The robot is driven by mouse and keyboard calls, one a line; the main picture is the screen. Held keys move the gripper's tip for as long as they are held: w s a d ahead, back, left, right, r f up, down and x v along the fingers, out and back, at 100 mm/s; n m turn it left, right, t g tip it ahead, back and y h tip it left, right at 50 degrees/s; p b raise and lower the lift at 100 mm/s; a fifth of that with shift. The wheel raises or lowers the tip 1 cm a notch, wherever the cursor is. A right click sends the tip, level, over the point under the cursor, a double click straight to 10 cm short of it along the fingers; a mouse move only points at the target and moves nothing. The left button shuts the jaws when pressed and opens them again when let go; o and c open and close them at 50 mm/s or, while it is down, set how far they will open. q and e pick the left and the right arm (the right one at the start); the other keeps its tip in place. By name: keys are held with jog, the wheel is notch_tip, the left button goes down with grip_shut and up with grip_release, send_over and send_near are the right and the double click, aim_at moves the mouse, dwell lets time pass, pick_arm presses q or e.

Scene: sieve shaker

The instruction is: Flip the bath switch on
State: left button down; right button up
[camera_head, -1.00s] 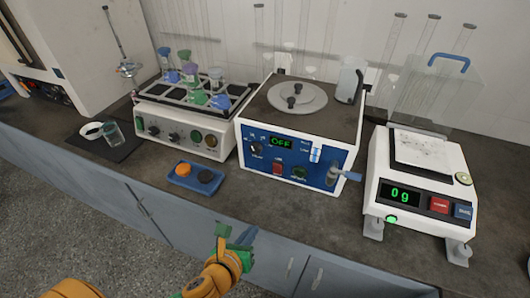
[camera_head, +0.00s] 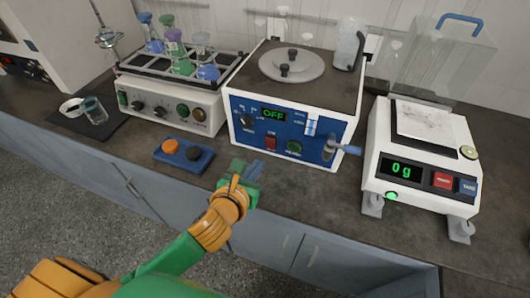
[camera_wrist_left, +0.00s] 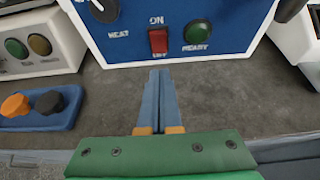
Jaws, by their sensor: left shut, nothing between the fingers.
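The bath (camera_head: 297,105) is a white box with a blue front panel, a round lid on top and a green "OFF" display. Its red rocker switch (camera_head: 271,142) sits low on the panel, with "ON" above and "OFF" below. The switch also shows in the left wrist view (camera_wrist_left: 158,41), left of a green "READY" lamp (camera_wrist_left: 198,32). My left gripper (camera_head: 258,168) is shut and empty, in front of the bath and below the switch. In the left wrist view its closed blue fingers (camera_wrist_left: 160,75) point towards the switch, apart from it. My right gripper is not in view.
A blue tray (camera_head: 184,165) with an orange and a black knob lies left of my gripper. A shaker with flasks (camera_head: 165,110) stands at the left, a balance reading 0 g (camera_head: 423,160) at the right. A tap with a blue lever (camera_head: 340,148) sticks out of the bath's front.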

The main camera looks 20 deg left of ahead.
aim_at(270, 141)
pick_arm(q)
jog(key=w, duration=0.6)
jog(key=shift+d+r+p, duration=0.15)
jog(key=shift+r+p, duration=0.15)
jog(key=shift+p, duration=0.1)
jog(key=shift+s, duration=0.1)
jog(key=r+p, duration=0.1)
jog(key=p, duration=0.2)
jog(key=r+p, duration=0.1)
jog(key=p, duration=0.2)
jog(key=shift+w+g, duration=0.35)
jog(key=shift+g, duration=0.05)
jog(key=shift+w+d+f+b, duration=0.1)
jog(key=shift+f+b, duration=0.65)
jog(key=shift+r, duration=0.1)
jog(key=shift+r+p, duration=0.8)
jog(key=shift+p, duration=0.35)
jog(key=shift+f, duration=0.1)
